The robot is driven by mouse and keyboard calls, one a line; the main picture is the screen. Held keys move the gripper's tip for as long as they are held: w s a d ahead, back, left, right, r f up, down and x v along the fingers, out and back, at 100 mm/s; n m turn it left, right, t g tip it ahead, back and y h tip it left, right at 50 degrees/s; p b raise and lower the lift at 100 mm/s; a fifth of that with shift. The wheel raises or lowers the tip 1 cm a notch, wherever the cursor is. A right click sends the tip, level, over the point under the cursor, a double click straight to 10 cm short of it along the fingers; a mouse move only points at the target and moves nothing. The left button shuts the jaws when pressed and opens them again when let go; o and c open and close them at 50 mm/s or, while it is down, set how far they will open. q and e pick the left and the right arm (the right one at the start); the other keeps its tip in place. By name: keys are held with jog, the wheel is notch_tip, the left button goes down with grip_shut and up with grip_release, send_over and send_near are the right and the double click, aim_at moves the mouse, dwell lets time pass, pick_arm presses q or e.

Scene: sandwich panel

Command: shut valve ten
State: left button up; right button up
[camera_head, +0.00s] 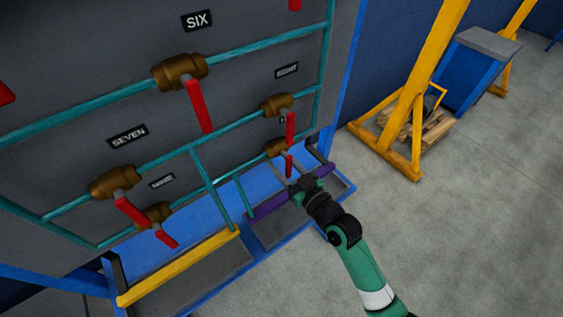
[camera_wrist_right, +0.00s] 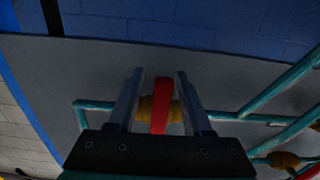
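The lower right brass valve (camera_head: 277,147) has a red handle (camera_head: 289,166) hanging down; the small label (camera_head: 285,119) above it is mostly hidden, so I cannot read a full "ten". My right gripper (camera_head: 298,158) is open at this handle. In the right wrist view the red handle (camera_wrist_right: 160,105) lies between the two open fingers of the right gripper (camera_wrist_right: 160,73), with a gap visible on each side. The brass body (camera_wrist_right: 150,108) shows behind the handle. My left gripper is not in view.
Other red-handled valves sit on the teal pipes: one under the SIX sign (camera_head: 197,20), one by SEVEN (camera_head: 128,137), another just above (camera_head: 276,104), and one lower left (camera_head: 157,212). A blue ledge and yellow bar (camera_head: 180,266) run below. Open floor (camera_head: 480,220) lies right.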

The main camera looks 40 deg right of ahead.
jog(key=s+p, duration=0.2)
jog(key=s, duration=0.9)
jog(key=shift+s+a, duration=0.25)
jog(key=shift+s, duration=0.1)
